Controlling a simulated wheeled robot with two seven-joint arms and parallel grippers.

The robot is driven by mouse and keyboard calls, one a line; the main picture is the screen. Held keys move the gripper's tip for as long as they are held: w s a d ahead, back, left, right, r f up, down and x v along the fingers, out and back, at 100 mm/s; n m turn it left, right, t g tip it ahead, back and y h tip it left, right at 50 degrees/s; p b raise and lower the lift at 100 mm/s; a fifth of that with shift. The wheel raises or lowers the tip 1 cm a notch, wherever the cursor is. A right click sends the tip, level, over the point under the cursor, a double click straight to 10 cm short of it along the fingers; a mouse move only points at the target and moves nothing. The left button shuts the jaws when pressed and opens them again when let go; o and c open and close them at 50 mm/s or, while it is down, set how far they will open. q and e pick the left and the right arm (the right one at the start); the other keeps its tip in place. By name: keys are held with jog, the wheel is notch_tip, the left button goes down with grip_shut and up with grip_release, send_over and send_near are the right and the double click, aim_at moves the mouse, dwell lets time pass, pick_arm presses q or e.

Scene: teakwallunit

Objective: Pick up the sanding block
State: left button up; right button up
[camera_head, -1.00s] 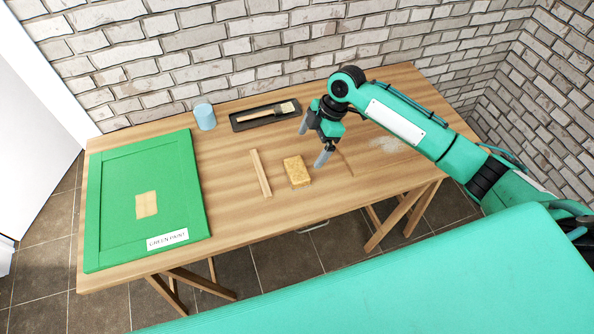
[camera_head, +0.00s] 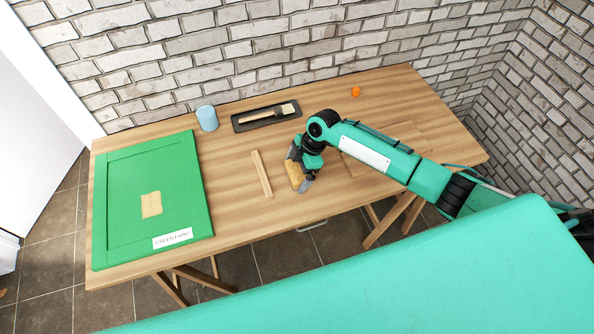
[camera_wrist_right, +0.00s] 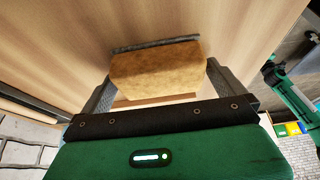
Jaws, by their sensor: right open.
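The sanding block (camera_head: 293,176) is a small tan block on the wooden table, right of a thin wooden stick. My right gripper (camera_head: 299,168) is down over it, with one finger on the far side and one on the near side. In the right wrist view the block (camera_wrist_right: 155,72) sits between the two spread fingers of the open gripper (camera_wrist_right: 160,82), with a dark grey layer along its far edge. Whether the fingers touch it I cannot tell. The gripper hides part of the block in the head view. My left gripper is not in view.
The thin wooden stick (camera_head: 262,174) lies just left of the block. A green panel (camera_head: 125,215) covers the table's left end. A blue cup (camera_head: 207,118) and a black tray (camera_head: 241,126) with a brush stand at the back. A small orange object (camera_head: 355,91) is at the back right.

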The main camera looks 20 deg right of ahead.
aim_at(297, 170)
jog(key=c, duration=0.9)
jog(key=shift+o, duration=0.2)
notch_tip(297, 170, up, 20)
jog(key=b, duration=0.4)
jog(key=o, duration=0.4)
jog(key=shift+c, duration=1.2)
